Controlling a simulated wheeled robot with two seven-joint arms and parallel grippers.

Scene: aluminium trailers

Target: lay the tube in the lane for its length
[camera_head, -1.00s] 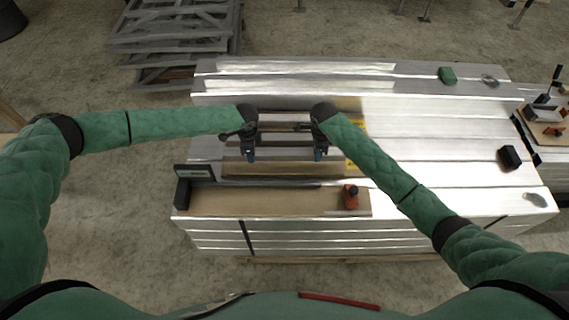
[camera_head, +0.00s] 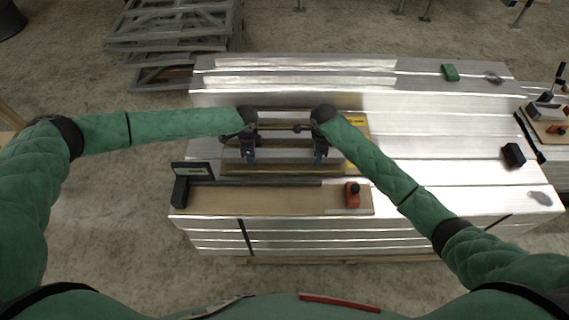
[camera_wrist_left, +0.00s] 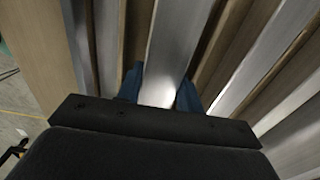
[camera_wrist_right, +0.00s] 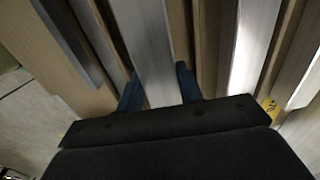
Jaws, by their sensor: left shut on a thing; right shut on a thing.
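The tube is a bright metal bar between the blue fingertips of both grippers; it shows in the left wrist view (camera_wrist_left: 178,45) and in the right wrist view (camera_wrist_right: 146,50). My left gripper (camera_head: 249,158) is shut on its left part and my right gripper (camera_head: 320,156) on its right part. Both point down over a wooden rack (camera_head: 232,166) with several parallel lanes between brown strips. The tube runs along the strips. I cannot tell whether it rests on a lane floor or hangs above it, as the grippers hide part of it.
A front wooden board (camera_head: 265,201) carries a dark bar, a black bracket (camera_head: 181,190) at left and a red stop (camera_head: 352,195) at right. A black block (camera_head: 513,155) and a green block (camera_head: 450,72) stand on the aluminium surface (camera_head: 430,130), which is mostly clear at right.

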